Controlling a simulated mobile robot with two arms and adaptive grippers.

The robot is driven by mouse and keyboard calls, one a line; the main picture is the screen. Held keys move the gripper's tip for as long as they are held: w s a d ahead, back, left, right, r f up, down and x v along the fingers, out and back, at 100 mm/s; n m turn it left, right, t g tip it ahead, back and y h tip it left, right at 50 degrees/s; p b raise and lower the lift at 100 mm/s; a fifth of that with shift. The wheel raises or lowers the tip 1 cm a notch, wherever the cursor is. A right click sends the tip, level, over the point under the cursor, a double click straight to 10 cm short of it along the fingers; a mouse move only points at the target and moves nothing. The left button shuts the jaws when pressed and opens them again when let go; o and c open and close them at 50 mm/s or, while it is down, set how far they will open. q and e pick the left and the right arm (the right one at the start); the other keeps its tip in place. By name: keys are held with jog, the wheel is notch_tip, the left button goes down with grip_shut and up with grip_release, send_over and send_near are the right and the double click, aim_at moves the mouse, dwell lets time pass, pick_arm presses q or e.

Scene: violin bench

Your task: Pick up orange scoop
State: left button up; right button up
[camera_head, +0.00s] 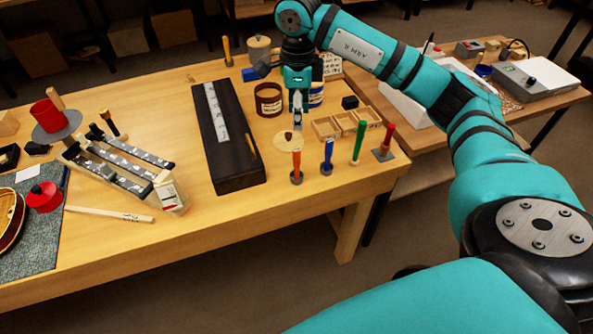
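The orange scoop (297,166) stands upright near the front edge of the wooden bench, its thin handle pointing up. Beside it to the right stand a blue one (327,155), a green one (358,143) and a red one (386,140) of similar shape. My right gripper (298,122) points down above the bench, behind the orange scoop and apart from it. Its fingers look narrow and close together from this angle, so I cannot tell whether they are open. Nothing is visibly held. My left gripper is out of view.
A pale round disc (289,142) lies by the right gripper. A wooden divided tray (325,128) is to its right, a brown jar (268,100) to its left. A long black case (225,165) lies further left. Bare bench lies in front of the orange scoop.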

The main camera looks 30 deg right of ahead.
aim_at(297, 149)
notch_tip(297, 149, down, 8)
jog(key=shift+f+p, duration=0.1)
jog(key=shift+p, duration=0.7)
notch_tip(297, 149, down, 4)
jog(key=shift+w+a+f+p, duration=0.1)
jog(key=shift+p, duration=0.85)
jog(key=shift+f, duration=0.55)
grip_shut()
